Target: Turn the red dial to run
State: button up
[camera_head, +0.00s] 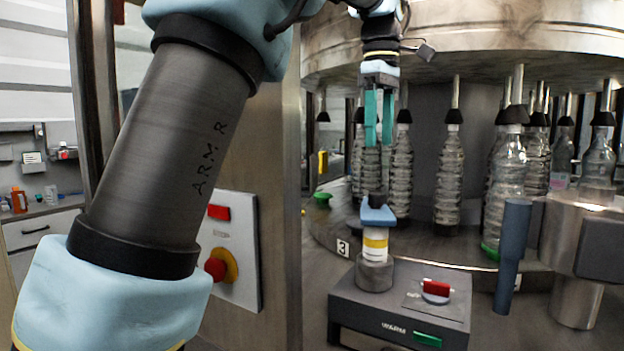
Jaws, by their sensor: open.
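The red dial (436,288) sits on the sloped top of a dark grey box (345,312) at the lower middle right. A small plate with markings lies around it, too small to read. My gripper (379,143) hangs above and left of the dial, well apart from it. Its two teal fingers point down, open, with nothing seen between them.
On the same box, a white bottle with a yellow band (375,247) and blue top stands in a round holder (374,274). Clear bottles (449,180) hang in the carousel behind. A dark blue handle (513,240) rises at right. A red stop button (215,268) is at left.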

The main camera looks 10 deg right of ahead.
aim_at(436, 294)
jog(key=k, duration=1)
